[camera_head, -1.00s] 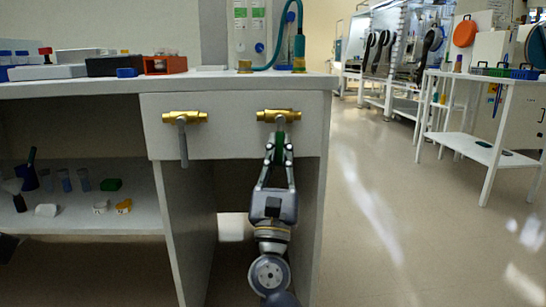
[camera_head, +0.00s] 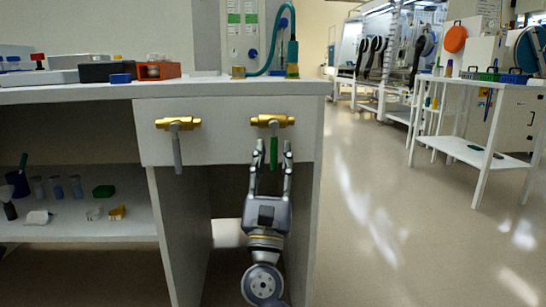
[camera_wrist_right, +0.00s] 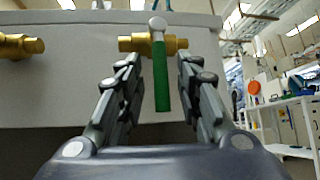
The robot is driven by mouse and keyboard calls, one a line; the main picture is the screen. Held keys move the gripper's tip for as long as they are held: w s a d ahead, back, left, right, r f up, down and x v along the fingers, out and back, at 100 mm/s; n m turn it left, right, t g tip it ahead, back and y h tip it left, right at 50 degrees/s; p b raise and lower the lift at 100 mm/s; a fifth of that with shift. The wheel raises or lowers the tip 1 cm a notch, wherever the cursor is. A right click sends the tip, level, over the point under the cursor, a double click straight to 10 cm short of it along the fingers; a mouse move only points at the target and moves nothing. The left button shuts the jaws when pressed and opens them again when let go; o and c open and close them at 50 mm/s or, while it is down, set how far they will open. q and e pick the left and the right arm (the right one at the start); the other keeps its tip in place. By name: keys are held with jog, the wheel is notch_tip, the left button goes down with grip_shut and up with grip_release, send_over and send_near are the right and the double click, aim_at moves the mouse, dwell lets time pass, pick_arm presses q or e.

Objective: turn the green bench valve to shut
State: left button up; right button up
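The green bench valve has a brass body (camera_head: 283,121) on the front panel of the bench, and its green handle (camera_head: 273,152) hangs straight down. In the right wrist view the green handle (camera_wrist_right: 161,80) also points down from the brass body (camera_wrist_right: 126,43). My right gripper (camera_head: 271,150) is open, with one finger on each side of the handle and a gap to it on both sides. It also shows open in the right wrist view (camera_wrist_right: 160,68). My left gripper is not in view.
A second brass valve with a grey handle (camera_head: 177,152) is to the left on the same panel. A teal hose (camera_head: 292,45) stands on the bench top (camera_head: 205,88). Shelves with small labware are at the left. Open floor (camera_head: 370,210) and a white table (camera_head: 477,183) lie to the right.

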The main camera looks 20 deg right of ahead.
jog(key=v, duration=1.1)
jog(key=shift+f, duration=0.25)
jog(key=shift+s, duration=0.15)
